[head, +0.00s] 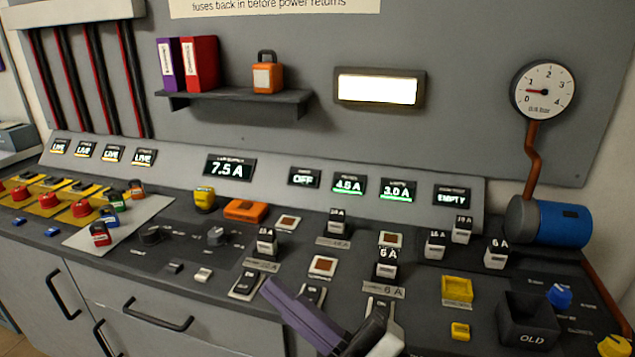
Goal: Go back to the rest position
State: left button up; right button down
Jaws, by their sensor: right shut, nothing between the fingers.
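My right gripper (350,335) is at the bottom edge, a little right of the middle, in front of the console. It is shut and empty. Purple, black and grey parts show there, and the frame edge cuts off the rest. They cover part of the console's front near a 6 A label (384,289). My left gripper is not in view.
The sloped console (130,262) carries fuses such as a 6 A one (386,264), red buttons (82,208) and a black OLD bin (527,320). Drawer handles (158,315) stick out below. A shelf (235,97) is on the wall.

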jog(key=d+f+m+t+h, duration=0.2)
jog(key=d+f+m+h, duration=0.55)
jog(key=f, duration=0.35)
jog(key=d+f+m+t+h, duration=0.1)
jog(key=d+f+m+h, duration=0.5)
jog(key=f+m, duration=0.45)
jog(key=s+d+f+m+g+h, duration=0.1)
jog(key=s+d+f+g+h, duration=0.1)
jog(key=s+f, duration=0.5)
jog(key=s+d+f+m+g+h, duration=0.2)
jog(key=s+d+f+g, duration=0.2)
jog(key=s+f, duration=0.4)
notch_tip(320, 180, down, 3)
jog(key=shift+d+f+g, duration=0.2)
jog(key=shift+d+g, duration=0.1)
jog(key=shift+d, duration=0.55)
